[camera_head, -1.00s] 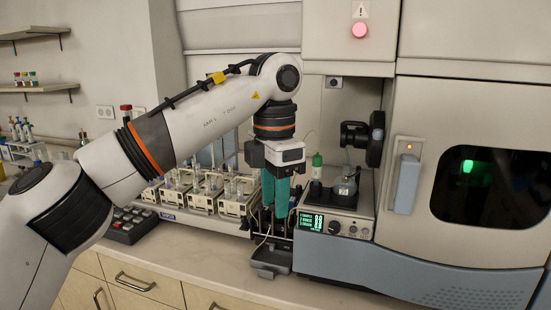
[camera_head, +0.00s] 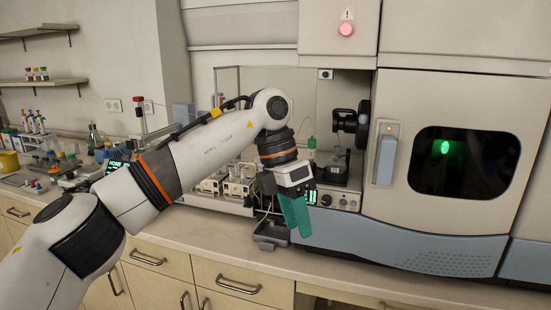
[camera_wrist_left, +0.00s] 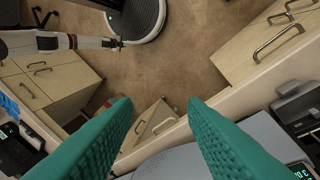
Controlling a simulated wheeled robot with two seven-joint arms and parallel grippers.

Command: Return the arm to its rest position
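My left arm comes in from the left in the head view. Its gripper (camera_head: 297,218), with teal fingers, hangs tilted downward in front of the counter and the spectrometer. In the left wrist view the two teal fingers (camera_wrist_left: 158,104) are spread apart with nothing between them, so it is open and empty. Below them show the counter edge and the brown floor. A thin white arm at the upper left of the wrist view appears to be my right one; its gripper (camera_wrist_left: 116,44) is too small to read.
Sample racks (camera_head: 228,188) are behind my arm. Drawers (camera_head: 240,284) lie under the counter edge. Open floor (camera_wrist_left: 195,50) shows in the wrist view.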

